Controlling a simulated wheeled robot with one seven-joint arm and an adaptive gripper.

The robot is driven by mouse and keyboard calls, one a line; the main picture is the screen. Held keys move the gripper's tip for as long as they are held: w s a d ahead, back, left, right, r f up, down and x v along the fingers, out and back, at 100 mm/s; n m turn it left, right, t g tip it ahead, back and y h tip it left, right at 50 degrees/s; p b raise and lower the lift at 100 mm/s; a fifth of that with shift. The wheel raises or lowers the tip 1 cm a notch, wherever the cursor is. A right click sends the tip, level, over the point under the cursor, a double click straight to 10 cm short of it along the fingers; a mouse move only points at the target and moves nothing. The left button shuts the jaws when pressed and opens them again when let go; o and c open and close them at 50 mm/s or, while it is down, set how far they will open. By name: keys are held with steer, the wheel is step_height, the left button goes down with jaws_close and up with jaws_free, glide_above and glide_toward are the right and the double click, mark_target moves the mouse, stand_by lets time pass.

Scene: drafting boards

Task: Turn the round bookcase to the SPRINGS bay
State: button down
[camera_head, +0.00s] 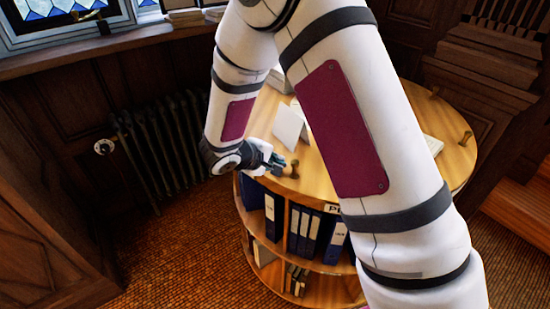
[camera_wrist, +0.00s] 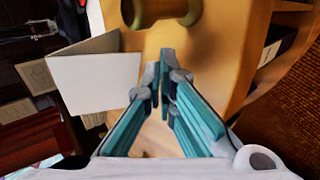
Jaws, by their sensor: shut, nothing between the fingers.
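The round wooden bookcase (camera_head: 452,160) stands in front of me, with blue and white binders (camera_head: 305,228) in the bays below its top. A label (camera_head: 332,209) on its rim begins with "P"; my arm hides the rest. No SPRINGS label is readable. A brown turned knob (camera_head: 294,170) stands on the top near the left edge; the wrist view shows it (camera_wrist: 160,12) ahead of my fingertips. My gripper (camera_head: 279,161) is shut and empty, low over the top beside this knob. Its fingers (camera_wrist: 165,62) appear apart from the knob in the wrist view.
A white folded card (camera_head: 288,127) stands on the top behind my gripper. Another knob (camera_head: 465,138) is at the right edge, near an open book (camera_head: 433,146). A dark radiator (camera_head: 160,140) is left of the bookcase. Bare carpet (camera_head: 190,255) lies front left.

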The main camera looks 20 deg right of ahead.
mark_target(293, 168)
steer(key=shift+n+t, duration=0.3)
steer(key=s+d, duration=0.1)
steer(key=s, duration=0.1)
steer(key=s+d+p, duration=0.1)
steer(key=s+d, duration=0.1)
steer(key=shift+s+d, duration=0.15)
steer(key=shift+s, duration=0.2)
steer(key=shift+y, duration=0.3)
steer(key=shift+w, duration=0.1)
steer(key=shift+n, duration=0.4)
steer(key=shift+s+d+p, duration=0.95)
steer(key=shift+s+d, duration=1.15)
steer(key=shift+s, duration=0.1)
steer(key=shift+t, duration=0.3)
